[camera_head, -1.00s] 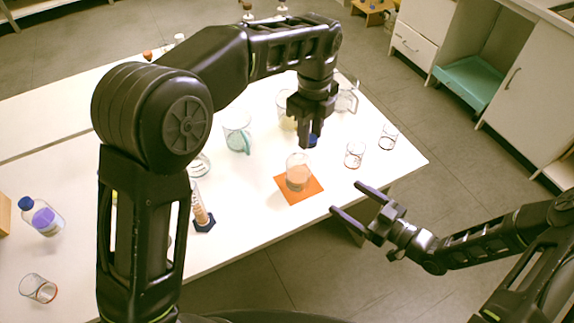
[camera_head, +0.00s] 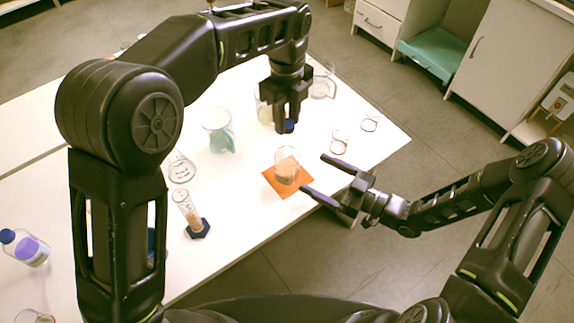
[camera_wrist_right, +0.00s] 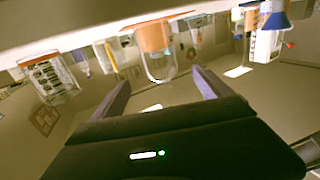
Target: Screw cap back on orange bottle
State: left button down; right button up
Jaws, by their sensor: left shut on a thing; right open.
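The orange bottle (camera_head: 286,168) is a clear vessel with orange contents, standing upright and open on an orange mat (camera_head: 277,189). My left gripper (camera_head: 288,117) points down above and behind it, shut on a blue cap (camera_head: 289,127). The cap is apart from the bottle and mostly hidden by the fingers. My right gripper (camera_head: 313,172) is open and empty, its two fingers pointing at the bottle from the right, a short gap away. In the right wrist view the bottle (camera_wrist_right: 152,50) appears upside down, ahead between the open fingers (camera_wrist_right: 160,80).
Glass beakers (camera_head: 339,139) stand behind and right of the mat. A teal-tinted jug (camera_head: 218,132), a flask (camera_head: 181,168) and a measuring cylinder (camera_head: 188,210) stand to the left. The table's right edge lies under my right gripper.

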aim_at(287, 159)
jog(key=x, duration=1)
jog(key=shift+s, duration=0.1)
grip_shut()
dwell(0.8)
